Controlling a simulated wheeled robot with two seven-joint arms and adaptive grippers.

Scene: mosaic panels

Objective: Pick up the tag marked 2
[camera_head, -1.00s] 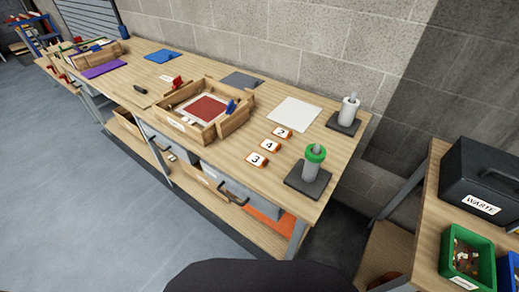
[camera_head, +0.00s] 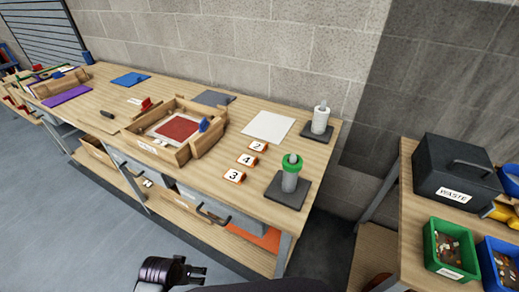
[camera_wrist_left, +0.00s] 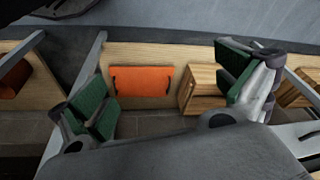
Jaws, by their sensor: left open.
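My left gripper (camera_head: 192,273) is low at the bottom of the head view, in front of the bench and well away from the tags. In the left wrist view its green-padded fingers (camera_wrist_left: 165,85) stand wide apart and empty. The tags do not show there. My right gripper is not in view.
A post with a green ring (camera_head: 290,172) stands right of the tags, and a white roll on a post (camera_head: 320,119) behind. A wooden tray (camera_head: 172,150) is left of them. A side table holds a black WASTE box (camera_head: 465,172) and bins. An orange item (camera_wrist_left: 142,81) lies below the bench.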

